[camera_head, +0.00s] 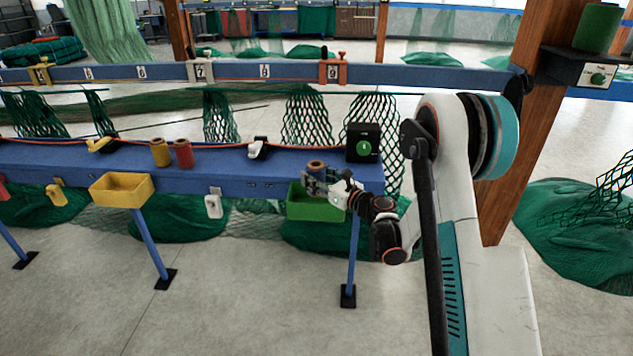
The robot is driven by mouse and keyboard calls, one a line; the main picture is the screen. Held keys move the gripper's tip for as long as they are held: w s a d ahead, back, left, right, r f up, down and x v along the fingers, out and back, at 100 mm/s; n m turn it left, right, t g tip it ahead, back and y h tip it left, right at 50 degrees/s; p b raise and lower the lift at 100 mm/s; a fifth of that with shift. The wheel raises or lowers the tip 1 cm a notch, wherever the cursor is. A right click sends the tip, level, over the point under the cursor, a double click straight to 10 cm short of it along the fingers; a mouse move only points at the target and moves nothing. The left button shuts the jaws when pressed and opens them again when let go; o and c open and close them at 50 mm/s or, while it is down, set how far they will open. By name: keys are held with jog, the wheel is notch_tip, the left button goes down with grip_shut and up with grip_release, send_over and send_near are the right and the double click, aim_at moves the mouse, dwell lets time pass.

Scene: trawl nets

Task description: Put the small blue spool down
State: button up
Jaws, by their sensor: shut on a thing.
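My gripper (322,183) is at the right end of the blue bench, near its front edge and above the green bin (318,210). It is shut on the small blue spool (316,167), whose brown top shows above the fingers. The fingers hide most of the spool's body. I cannot tell whether its base touches the bench.
The blue bench (225,165) has a yellow spool (160,153) and a red spool (183,153) left of centre. A white clamp (258,149) and a black box with a green button (363,143) stand along it. A yellow bin (122,190) hangs in front. Bench top between red spool and clamp is clear.

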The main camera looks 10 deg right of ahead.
jog(key=shift+f, duration=0.25)
jog(key=shift+f, duration=0.35)
jog(key=o, duration=1.1)
jog(key=shift+o, duration=0.2)
jog(key=shift+r, duration=0.55)
jog(key=p+v, duration=0.1)
jog(key=v, duration=1.1)
jog(key=shift+p, duration=0.4)
